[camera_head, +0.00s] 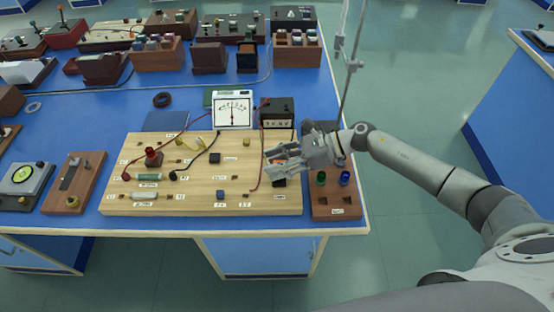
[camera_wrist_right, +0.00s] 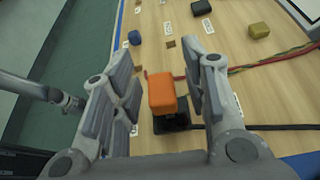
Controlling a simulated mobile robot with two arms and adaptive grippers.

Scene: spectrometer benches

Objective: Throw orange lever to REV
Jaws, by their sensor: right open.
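The orange lever (camera_wrist_right: 161,92) shows in the right wrist view as an orange block on a black base (camera_wrist_right: 172,121), mounted on the light wooden board (camera_head: 215,182). My right gripper (camera_wrist_right: 163,77) is open, with one finger on each side of the lever. I cannot tell whether either finger touches it. In the head view my right gripper (camera_head: 270,162) is over the right part of the board and hides most of the lever. The REV marking cannot be read in either view. My left gripper is not in view.
A white analog meter (camera_head: 232,108) and a dark box (camera_head: 277,112) stand behind the board. A brown block with green and blue knobs (camera_head: 335,205) sits at its right. Red and black wires cross the board. A metal stand rod (camera_head: 347,95) rises behind my right arm.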

